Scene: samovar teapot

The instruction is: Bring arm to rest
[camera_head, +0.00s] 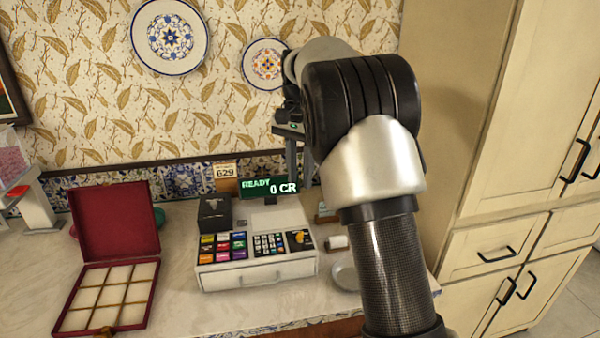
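My arm rises from the bottom right of the head view, bends at a large dark joint and reaches away over the counter (190,300). My gripper (291,152) shows only in part, behind the bent arm, hanging above the counter near the cash register (258,272). Its fingers are mostly hidden, so I cannot tell whether it is open or shut, or whether it holds anything.
The register's display (268,188) stands close to my gripper. An open red box (115,220) with empty compartments lies at the left. Cream cabinets (500,120) stand close on the right. Decorated plates (170,37) hang on the wall.

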